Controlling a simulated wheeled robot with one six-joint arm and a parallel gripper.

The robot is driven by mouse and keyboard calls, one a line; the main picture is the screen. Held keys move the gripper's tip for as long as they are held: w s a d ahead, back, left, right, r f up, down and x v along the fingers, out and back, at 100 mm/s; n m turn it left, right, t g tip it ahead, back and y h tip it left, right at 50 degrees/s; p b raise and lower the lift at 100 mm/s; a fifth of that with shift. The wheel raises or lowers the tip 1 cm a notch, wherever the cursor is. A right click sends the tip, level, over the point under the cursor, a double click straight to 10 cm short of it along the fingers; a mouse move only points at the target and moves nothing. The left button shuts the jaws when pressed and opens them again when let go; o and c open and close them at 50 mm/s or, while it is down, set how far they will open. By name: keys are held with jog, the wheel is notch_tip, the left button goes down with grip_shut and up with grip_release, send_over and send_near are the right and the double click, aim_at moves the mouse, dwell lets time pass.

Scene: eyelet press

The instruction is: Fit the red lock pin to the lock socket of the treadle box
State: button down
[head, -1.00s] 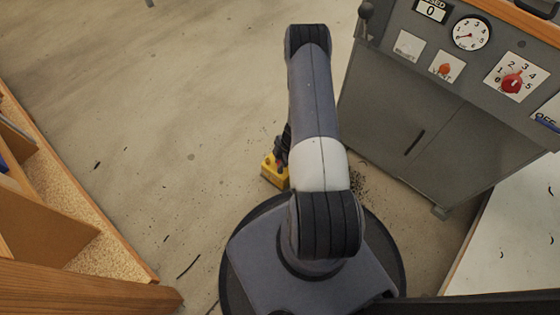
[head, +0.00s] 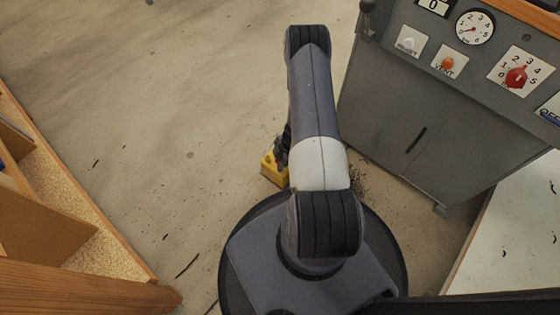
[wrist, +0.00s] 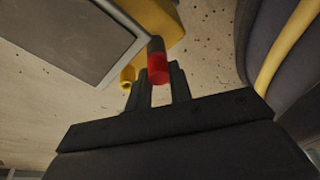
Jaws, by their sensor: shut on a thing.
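The red lock pin (wrist: 158,68), with a dark grey end, stands between the fingers of my gripper (wrist: 157,82) in the wrist view. My gripper is shut on it. The yellow treadle box (wrist: 157,14) with its grey plate (wrist: 75,32) lies just beyond the pin. A small yellow ring (wrist: 127,76), which looks like the lock socket, sits at the box's edge, left of the pin and apart from it in the picture. In the head view the treadle box (head: 272,172) is on the floor left of my arm, and my gripper (head: 281,152) is over it, partly hidden.
A grey cabinet (head: 400,130) with a dial and knobs stands at the right. A wooden shelf unit (head: 60,225) is at the left. A white panel (head: 515,225) lies at the lower right. The floor (head: 170,100) between is open.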

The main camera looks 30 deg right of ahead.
jog(key=c, duration=1.2)
grip_release()
jog(key=shift+r, duration=0.15)
jog(key=shift+r+p, duration=2.05)
jog(key=shift+r, duration=0.4)
